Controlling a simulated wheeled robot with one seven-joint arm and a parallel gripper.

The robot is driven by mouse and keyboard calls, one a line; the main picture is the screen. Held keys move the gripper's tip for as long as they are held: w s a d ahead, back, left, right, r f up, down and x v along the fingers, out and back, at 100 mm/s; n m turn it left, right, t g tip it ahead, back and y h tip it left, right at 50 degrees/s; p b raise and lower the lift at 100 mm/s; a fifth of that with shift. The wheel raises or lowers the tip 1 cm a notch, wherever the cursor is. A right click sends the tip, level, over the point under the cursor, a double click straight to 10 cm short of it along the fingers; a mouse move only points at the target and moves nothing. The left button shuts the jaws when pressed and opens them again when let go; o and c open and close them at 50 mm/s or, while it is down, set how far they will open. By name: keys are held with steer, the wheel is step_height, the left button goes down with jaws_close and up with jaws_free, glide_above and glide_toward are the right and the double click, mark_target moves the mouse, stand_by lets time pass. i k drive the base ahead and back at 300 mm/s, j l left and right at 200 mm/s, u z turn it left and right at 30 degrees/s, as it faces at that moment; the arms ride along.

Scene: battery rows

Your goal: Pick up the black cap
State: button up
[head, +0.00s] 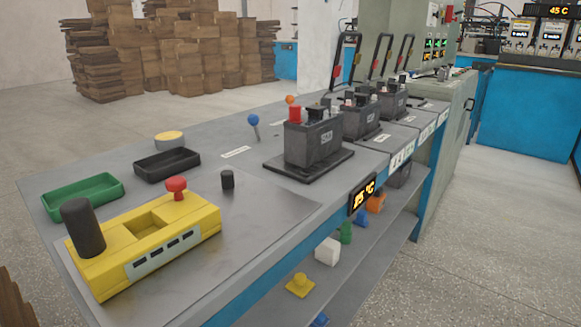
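A small black cylinder (227,180), which looks like the black cap, stands upright on the bare metal sheet (262,215) near the front of the bench. It is apart from the yellow box to its left and the battery to its right. The nearest dark grey battery (312,142) has a red cap (295,114) on one terminal and a black piece (317,112) on the other. I cannot tell whether that black piece is also a cap. My gripper is not in view.
A yellow box (115,268) with a tall black cylinder (83,228) and a red button (176,187) stands at front left. Green (82,197) and black (167,165) trays lie behind it. A blue-knobbed lever (253,120) rises behind the black cylinder. The sheet around the small cylinder is clear.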

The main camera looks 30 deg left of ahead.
mark_target(228, 180)
steer(key=u, duration=1.95)
